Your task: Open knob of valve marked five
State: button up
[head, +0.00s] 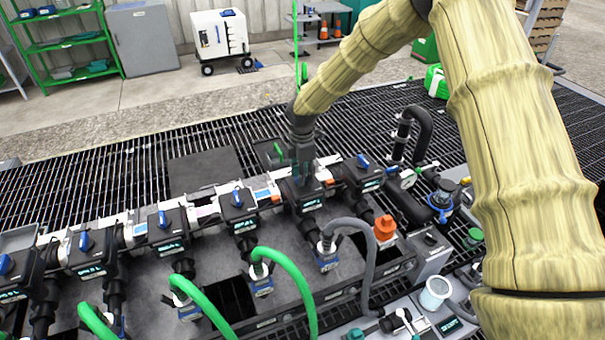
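A row of black valves with small lit labels runs across the manifold; the label text is too small to read surely. My gripper (304,170) points down over the valve (303,193) that is fifth from the left. Its fingers hide this valve's knob, so I cannot tell whether they touch or grip it. Blue knobs show on the neighbouring valves, one to the left (238,197) and one to the right (363,161).
Green hoses (290,265) and a grey hose (369,260) arch up in front of the valves. An orange knob (384,227) and a black bent pipe (421,125) stand to the right. Black grating (120,165) lies open behind the row.

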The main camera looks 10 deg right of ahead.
notch_tip(320, 180, up, 12)
dwell(0.6)
